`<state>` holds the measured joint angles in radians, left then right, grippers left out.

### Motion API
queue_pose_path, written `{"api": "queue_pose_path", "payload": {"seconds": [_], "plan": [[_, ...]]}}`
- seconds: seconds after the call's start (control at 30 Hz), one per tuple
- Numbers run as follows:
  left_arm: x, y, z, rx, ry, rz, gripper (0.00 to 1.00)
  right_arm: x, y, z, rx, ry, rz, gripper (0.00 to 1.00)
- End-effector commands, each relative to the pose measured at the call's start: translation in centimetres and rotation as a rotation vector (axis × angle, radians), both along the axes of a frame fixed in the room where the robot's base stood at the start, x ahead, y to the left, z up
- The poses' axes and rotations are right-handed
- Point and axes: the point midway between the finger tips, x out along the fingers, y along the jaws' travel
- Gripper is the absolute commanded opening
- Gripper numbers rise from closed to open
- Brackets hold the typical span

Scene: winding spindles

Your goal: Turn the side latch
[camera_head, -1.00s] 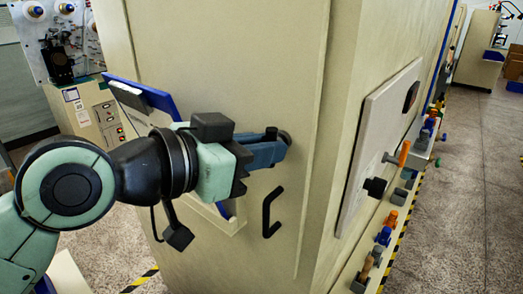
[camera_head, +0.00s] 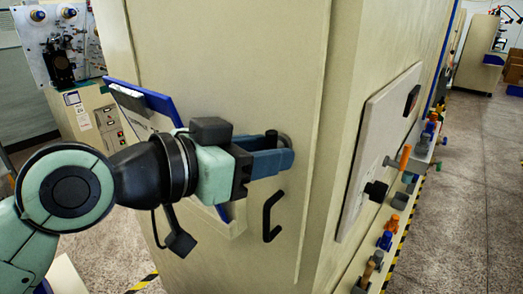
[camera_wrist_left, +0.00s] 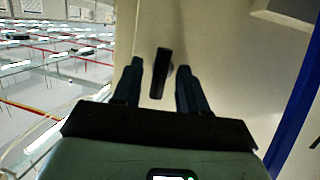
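The side latch (camera_head: 271,138) is a small dark lever on a round grey base, on the beige side of the machine cabinet (camera_head: 225,65). In the left wrist view the latch (camera_wrist_left: 160,73) stands upright between the two fingers, with a gap on each side. My left gripper (camera_head: 284,156) reaches the cabinet from the left with blue-grey fingers. It is open, with its fingers around the latch; it also shows in the left wrist view (camera_wrist_left: 158,77). The fingers partly hide the latch in the head view. My right gripper is in neither view.
A black bent handle (camera_head: 271,216) is just below my left gripper. A blue clipboard (camera_head: 149,98) hangs on the cabinet behind my left wrist. A ledge with several coloured knobs (camera_head: 385,241) runs along the cabinet's right face. The floor (camera_head: 470,180) at right is clear.

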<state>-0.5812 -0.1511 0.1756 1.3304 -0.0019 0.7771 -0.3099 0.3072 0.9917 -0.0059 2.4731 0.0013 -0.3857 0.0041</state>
Motion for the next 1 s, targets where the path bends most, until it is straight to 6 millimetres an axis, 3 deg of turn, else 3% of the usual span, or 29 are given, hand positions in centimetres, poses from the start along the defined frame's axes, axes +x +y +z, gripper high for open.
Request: {"api": "queue_pose_path", "payload": {"seconds": [0.27, 0.7, 1.0], "plan": [[-1.3, 1.5, 0.5, -0.003, -0.004, 0.002, 0.42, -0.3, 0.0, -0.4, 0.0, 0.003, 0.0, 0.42], [-7.4, 8.1, 2.6, -0.001, -0.003, 0.002, 0.42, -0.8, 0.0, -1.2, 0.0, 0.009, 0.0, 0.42], [-8.8, 9.6, 3.1, 0.0, 0.0, 0.0, 0.42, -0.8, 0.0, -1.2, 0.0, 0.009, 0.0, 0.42]]}}
